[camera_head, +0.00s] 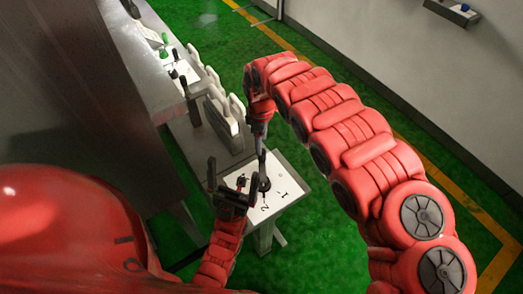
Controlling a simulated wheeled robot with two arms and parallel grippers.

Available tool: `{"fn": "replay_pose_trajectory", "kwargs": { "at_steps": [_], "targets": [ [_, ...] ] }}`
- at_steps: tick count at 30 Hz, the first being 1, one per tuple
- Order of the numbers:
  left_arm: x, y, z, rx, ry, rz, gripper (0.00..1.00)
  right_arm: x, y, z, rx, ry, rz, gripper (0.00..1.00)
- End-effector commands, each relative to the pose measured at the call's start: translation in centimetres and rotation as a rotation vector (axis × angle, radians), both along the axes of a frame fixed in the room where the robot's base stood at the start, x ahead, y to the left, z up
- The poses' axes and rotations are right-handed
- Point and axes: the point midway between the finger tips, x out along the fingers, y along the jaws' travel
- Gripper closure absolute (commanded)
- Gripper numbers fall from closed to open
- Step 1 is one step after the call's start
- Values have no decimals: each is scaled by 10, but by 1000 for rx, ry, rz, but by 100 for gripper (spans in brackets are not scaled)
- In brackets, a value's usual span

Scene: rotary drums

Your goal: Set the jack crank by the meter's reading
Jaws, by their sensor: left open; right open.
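A white panel (292,190) with dark printed numerals, among them a 2 and a 1, tops a small stand in the middle of the view. A small dark fitting (264,184), perhaps the jack crank, stands on the panel, partly hidden. My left gripper (233,167) is open, its dark fingers pointing up over the panel's left side. My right gripper (262,158) is open and reaches down from above, close over the dark fitting. I cannot tell whether it touches it. I cannot make out a meter or its reading.
A grey bench (145,75) with green and black knobs runs along the left, with upright pale plates (222,122) near its end. A large grey cabinet (60,85) fills the upper left. Green floor (335,240) is open at the right, before a pale wall (400,75).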

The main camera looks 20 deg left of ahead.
Motion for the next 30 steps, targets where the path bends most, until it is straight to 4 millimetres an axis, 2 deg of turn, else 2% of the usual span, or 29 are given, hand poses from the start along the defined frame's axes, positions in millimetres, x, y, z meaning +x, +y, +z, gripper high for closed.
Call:
{"fn": "replay_pose_trajectory", "kwargs": {
  "at_steps": [1, 6, 13, 21, 29, 30],
  "targets": [
    [0, 0, 8, 0, 0, 0, 0, -2, 0, -7, -1, 6, 0, 37],
    [0, 0, 17, 0, 0, 0, 0, -1, 1, -33, 2, 3, 1, 37],
    [0, 0, 22, 0, 0, 0, 0, -1, 2, -61, 5, 2, 1, 37],
    [0, 0, 24, 0, 0, 0, 0, 0, 0, -73, 0, -1, -1, 37],
    [0, 0, 24, 0, 0, 0, 0, 0, -1, -73, 0, -1, -2, 37],
    [0, 0, 24, 0, 0, 0, 0, 0, -1, -73, 0, -1, -2, 44]
  ]
}}
